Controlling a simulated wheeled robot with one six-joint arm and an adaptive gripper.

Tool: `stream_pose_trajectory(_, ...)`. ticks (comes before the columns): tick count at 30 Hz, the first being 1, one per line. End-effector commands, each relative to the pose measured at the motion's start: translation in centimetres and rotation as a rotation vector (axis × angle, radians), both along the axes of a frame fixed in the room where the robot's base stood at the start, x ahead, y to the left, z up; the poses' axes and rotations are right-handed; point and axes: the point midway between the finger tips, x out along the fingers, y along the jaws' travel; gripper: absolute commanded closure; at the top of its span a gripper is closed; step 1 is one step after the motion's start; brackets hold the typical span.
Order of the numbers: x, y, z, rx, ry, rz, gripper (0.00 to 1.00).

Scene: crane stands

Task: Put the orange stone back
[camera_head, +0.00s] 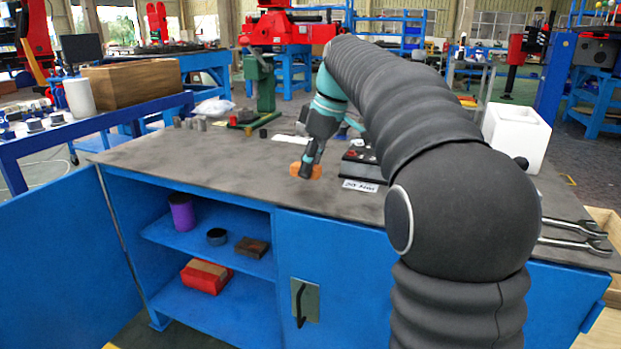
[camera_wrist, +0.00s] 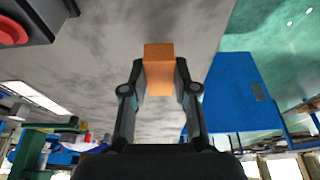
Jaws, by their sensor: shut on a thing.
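The orange stone (camera_head: 316,172) is a small block held between the fingers of my gripper (camera_head: 306,169), above the grey worktop of the blue cabinet bench (camera_head: 200,165). In the wrist view the stone (camera_wrist: 158,68) sits between both fingertips of my gripper (camera_wrist: 159,80), which is shut on it. I cannot tell exactly how high it is above the worktop. The left bay of the bench is open, with an upper shelf (camera_head: 180,240) and a lower floor inside.
The shelf holds a purple cylinder (camera_head: 182,212), a dark ring (camera_head: 217,236) and a brown block (camera_head: 252,247); a red box (camera_head: 207,277) lies below. A black device (camera_head: 362,158) and label (camera_head: 360,186) are right of my gripper. Wrenches (camera_head: 575,228) lie far right. The worktop's front left is clear.

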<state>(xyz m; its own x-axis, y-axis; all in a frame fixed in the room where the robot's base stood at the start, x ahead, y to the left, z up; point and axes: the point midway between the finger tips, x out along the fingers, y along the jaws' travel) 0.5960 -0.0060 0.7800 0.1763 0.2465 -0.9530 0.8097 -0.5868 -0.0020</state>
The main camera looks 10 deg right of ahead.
Motion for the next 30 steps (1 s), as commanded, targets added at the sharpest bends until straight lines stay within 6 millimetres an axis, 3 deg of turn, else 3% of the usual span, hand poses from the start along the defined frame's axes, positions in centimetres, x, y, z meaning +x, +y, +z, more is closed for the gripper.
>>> stream_pose_trajectory(5,-0.1,0.0,-2.7,0.0,0.002,0.0,1.0)
stream_pose_trajectory(17,0.0,0.0,-3.1,0.0,0.0,0.0,1.0)
stream_pose_trajectory(18,0.0,0.0,-3.0,0.0,0.0,0.0,0.62)
stream_pose_trajectory(20,0.0,-0.1,-3.0,0.0,0.0,0.0,0.47)
stream_pose_trajectory(30,0.0,0.0,-2.8,0.0,0.0,0.0,0.47)
